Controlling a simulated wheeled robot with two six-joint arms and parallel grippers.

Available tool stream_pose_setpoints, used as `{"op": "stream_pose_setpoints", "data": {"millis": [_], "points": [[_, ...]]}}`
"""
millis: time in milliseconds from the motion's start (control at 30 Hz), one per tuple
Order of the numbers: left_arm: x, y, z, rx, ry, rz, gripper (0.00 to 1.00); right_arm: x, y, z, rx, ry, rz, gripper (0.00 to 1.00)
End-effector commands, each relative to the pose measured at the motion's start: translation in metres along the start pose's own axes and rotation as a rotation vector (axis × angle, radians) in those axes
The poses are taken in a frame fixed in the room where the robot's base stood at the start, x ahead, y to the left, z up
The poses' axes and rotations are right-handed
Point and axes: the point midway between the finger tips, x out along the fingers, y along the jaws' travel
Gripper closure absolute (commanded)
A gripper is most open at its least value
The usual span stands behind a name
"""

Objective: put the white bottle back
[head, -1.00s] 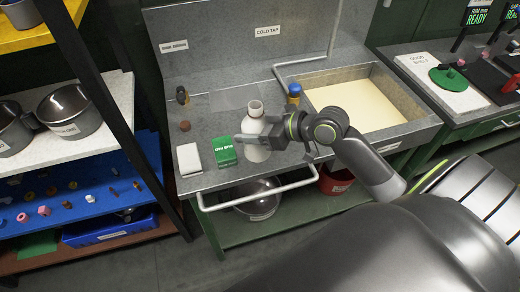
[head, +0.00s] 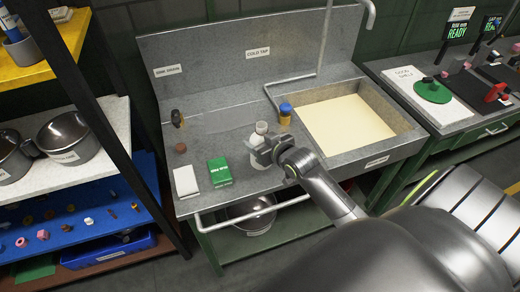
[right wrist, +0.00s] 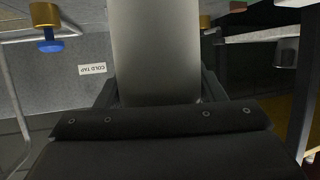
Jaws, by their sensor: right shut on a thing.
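The white bottle (head: 261,128) is upright over the metal sink counter (head: 215,125), left of the basin. My right gripper (head: 263,148) is shut around the bottle and hides much of its body. I cannot tell whether the bottle's base touches the counter. In the right wrist view the bottle (right wrist: 155,50) fills the middle as a large greyish cylinder between the fingers. My left gripper is not in view.
A green box (head: 219,172), a white block (head: 186,181) and a brown round piece (head: 181,148) sit to the left. A rail (head: 250,215) runs along the counter's front.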

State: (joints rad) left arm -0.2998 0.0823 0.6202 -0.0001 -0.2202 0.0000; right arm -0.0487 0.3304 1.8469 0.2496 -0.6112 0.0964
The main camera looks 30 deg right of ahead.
Motion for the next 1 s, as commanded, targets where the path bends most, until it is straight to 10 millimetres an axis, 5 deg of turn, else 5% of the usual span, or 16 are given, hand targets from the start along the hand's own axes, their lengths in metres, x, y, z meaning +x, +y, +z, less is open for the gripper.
{"op": "stream_pose_setpoints", "data": {"millis": [300, 733, 767, 900, 1000], "points": [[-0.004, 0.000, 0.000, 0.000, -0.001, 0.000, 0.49, 0.015, 0.000, 0.036, 0.001, -0.002, 0.000, 0.62], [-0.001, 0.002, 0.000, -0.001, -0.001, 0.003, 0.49, 0.017, 0.000, 0.043, 0.000, 0.000, 0.000, 0.62], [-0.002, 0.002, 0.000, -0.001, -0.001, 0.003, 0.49, 0.017, 0.000, 0.042, -0.001, -0.001, 0.000, 0.33], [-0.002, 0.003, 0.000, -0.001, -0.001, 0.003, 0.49, 0.017, 0.000, 0.041, 0.000, -0.001, 0.000, 0.15], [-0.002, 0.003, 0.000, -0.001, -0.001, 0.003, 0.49, 0.017, 0.000, 0.041, 0.000, -0.001, 0.000, 0.15]]}}
